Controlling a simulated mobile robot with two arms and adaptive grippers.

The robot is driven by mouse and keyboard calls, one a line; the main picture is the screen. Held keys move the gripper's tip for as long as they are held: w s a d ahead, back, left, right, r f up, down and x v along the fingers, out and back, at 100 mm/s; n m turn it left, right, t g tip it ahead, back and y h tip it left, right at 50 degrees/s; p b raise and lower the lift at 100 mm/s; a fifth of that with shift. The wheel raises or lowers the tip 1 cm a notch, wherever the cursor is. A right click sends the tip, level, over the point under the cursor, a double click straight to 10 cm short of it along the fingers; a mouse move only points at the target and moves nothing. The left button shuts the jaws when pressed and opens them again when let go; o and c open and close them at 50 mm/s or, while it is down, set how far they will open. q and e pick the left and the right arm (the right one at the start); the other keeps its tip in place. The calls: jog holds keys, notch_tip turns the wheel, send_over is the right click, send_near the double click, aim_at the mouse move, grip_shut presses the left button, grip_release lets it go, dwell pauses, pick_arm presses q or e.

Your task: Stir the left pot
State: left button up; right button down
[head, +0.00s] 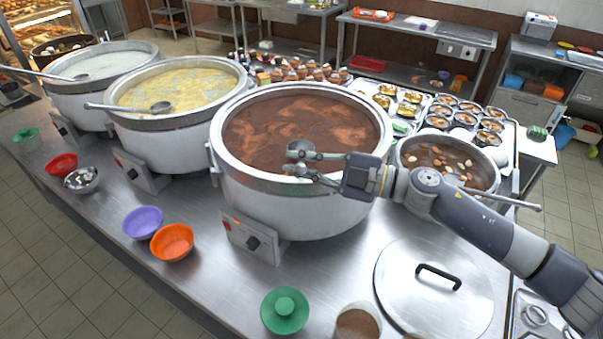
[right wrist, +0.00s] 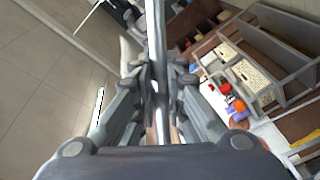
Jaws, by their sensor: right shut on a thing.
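The left pot (head: 50,98) is a large steel stockpot of white congee at the far left. A ladle (head: 48,75) rests in it, its handle over the left rim. My right gripper (head: 292,162) is over the nearest big pot (head: 300,215), which holds brown congee. It is shut on a metal ladle; a rounded grey part (head: 299,148) shows at the fingertips. In the right wrist view the ladle's shaft (right wrist: 155,25) runs between the fingers (right wrist: 158,80). Whether the ladle touches the brown congee is unclear. My left gripper is out of view.
A middle pot (head: 170,135) of yellow congee with its own ladle (head: 160,107) stands between. A smaller pot (head: 445,165), a lid (head: 435,305) and trays of cups are at the right. Orange (head: 172,242) and purple (head: 143,222) bowls sit on the counter's front.

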notch_tip(320, 180, up, 6)
jog(key=shift+r+b, duration=0.15)
jog(key=shift+b, duration=0.25)
jog(key=w+r+m+t+h, duration=0.3)
jog(key=w+r+m+t, duration=0.15)
jog(key=w, duration=0.65)
jog(key=w+r+m+t+h, duration=0.4)
jog(key=w+r, duration=0.2)
jog(key=w, duration=0.4)
jog(key=w+a+f, duration=0.2)
jog(key=a, duration=0.3)
notch_tip(320, 180, down, 17)
jog(key=a+g+y+b, duration=0.1)
jog(key=b, duration=1)
jog(key=shift+s+r, duration=0.15)
jog(key=shift+s, duration=0.1)
